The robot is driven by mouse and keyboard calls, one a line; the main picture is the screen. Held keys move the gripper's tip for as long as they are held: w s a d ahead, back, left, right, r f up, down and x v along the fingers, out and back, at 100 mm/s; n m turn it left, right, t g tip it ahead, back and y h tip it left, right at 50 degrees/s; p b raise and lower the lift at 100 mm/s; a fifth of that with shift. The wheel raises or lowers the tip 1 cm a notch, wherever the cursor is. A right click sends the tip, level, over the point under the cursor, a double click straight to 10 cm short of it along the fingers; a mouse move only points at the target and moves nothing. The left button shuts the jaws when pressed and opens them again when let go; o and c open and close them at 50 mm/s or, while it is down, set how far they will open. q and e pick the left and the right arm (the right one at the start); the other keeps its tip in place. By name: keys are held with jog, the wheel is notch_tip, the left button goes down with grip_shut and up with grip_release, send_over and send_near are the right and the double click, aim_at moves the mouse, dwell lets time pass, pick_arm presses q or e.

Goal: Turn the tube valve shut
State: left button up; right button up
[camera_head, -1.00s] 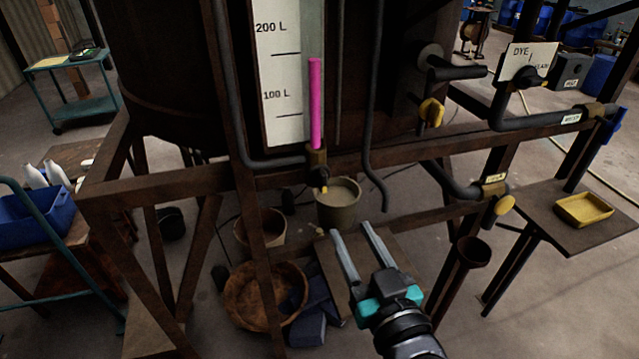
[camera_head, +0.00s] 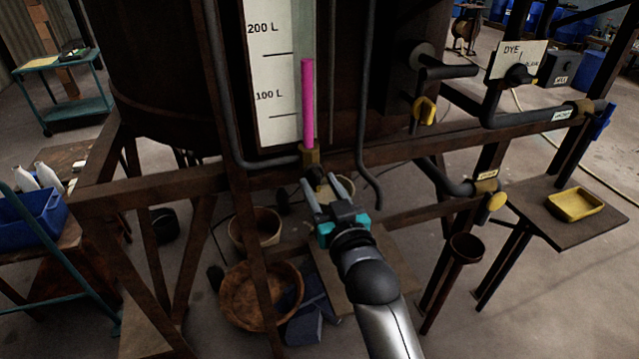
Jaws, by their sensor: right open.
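The level tube (camera_head: 308,105) holds a pink column and stands beside the white scale board (camera_head: 272,75) on the dark vat. Its brass valve fitting (camera_head: 309,157) sits at the tube's foot, by the frame beam. The valve's lower part and handle are mostly hidden by my right gripper (camera_head: 323,186). The right gripper is open. Its two fingers point up and away at the valve, one on each side of its lower part in the picture; I cannot tell whether they touch it. My left gripper is not in view.
A rusty frame beam (camera_head: 420,141) runs across just behind the gripper. A bent dark pipe (camera_head: 371,120) hangs right of the tube. Yellow-handled valves (camera_head: 424,110) are farther right. A bucket (camera_head: 343,190), partly hidden, and a brown basin (camera_head: 258,298) stand below.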

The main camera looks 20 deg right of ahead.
jog(key=shift+w, duration=0.35)
grip_shut()
dwell(0.5)
